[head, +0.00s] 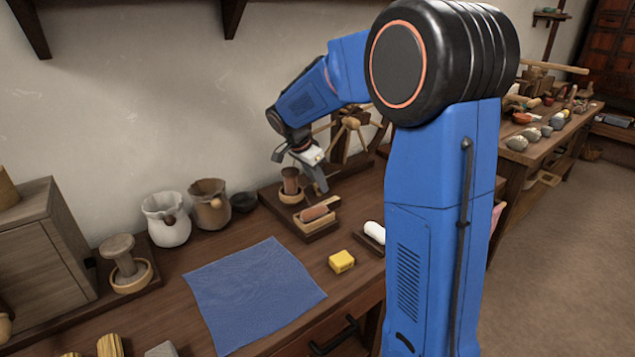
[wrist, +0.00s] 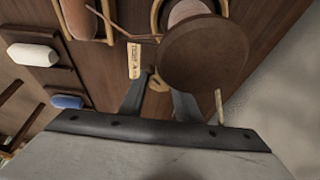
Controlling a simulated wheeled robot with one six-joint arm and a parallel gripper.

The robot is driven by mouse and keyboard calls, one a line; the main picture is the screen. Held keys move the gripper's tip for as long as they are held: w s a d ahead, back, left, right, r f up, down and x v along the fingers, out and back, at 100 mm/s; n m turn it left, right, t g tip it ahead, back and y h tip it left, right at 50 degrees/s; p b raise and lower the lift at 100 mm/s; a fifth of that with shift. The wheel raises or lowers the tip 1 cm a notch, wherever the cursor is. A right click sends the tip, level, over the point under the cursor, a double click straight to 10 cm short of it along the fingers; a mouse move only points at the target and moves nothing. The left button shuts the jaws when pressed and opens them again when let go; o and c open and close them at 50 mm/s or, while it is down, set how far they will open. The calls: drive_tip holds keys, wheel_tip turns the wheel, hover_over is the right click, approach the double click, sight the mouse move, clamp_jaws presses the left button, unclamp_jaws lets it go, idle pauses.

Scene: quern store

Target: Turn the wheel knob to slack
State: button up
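A spoked wooden wheel (head: 352,124) stands by the wall in the head view, partly hidden behind my arm. I cannot tell its knob there. My gripper (head: 300,171) points down beside a dark wooden spool-shaped piece (head: 290,182). In the wrist view, my gripper (wrist: 160,88) is open, its fingers apart. A small tan round piece (wrist: 158,83) shows between the fingertips; I cannot tell whether it is the knob or whether it is touched. A round brown wooden top (wrist: 203,55) lies just right of the fingers. A small lettered tag (wrist: 134,60) is left of them, its text unreadable.
A blue cloth (head: 252,293) and a yellow block (head: 342,261) lie on the bench. A white jug (head: 166,219) and brown jug (head: 210,204) stand by the wall. A reddish-brown piece on a tray (head: 314,213) is close to my gripper.

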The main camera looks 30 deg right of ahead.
drive_tip(key=c, duration=0.4)
drive_tip(key=shift+n, duration=0.6)
drive_tip(key=n+t, duration=0.1)
drive_tip(key=n, duration=0.1)
drive_tip(key=shift+s+n+t, duration=0.15)
drive_tip(key=shift+n+t, duration=0.15)
drive_tip(key=shift+n, duration=0.1)
drive_tip(key=n+y, duration=0.1)
drive_tip(key=n, duration=0.1)
drive_tip(key=n+t, duration=0.1)
drive_tip(key=n, duration=0.1)
drive_tip(key=shift+s+d+n+y, duration=0.1)
drive_tip(key=shift+d+n+y, duration=0.05)
drive_tip(key=shift+n+y, duration=0.2)
drive_tip(key=n+y, duration=0.1)
drive_tip(key=n, duration=0.1)
drive_tip(key=n+t, duration=0.1)
drive_tip(key=n, duration=0.1)
drive_tip(key=shift+d+n+y, duration=0.2)
drive_tip(key=shift+n+y, duration=1.05)
drive_tip(key=shift+n, duration=1.3)
drive_tip(key=shift+s, duration=0.1)
drive_tip(key=o, duration=1)
drive_tip(key=shift+d, duration=0.1)
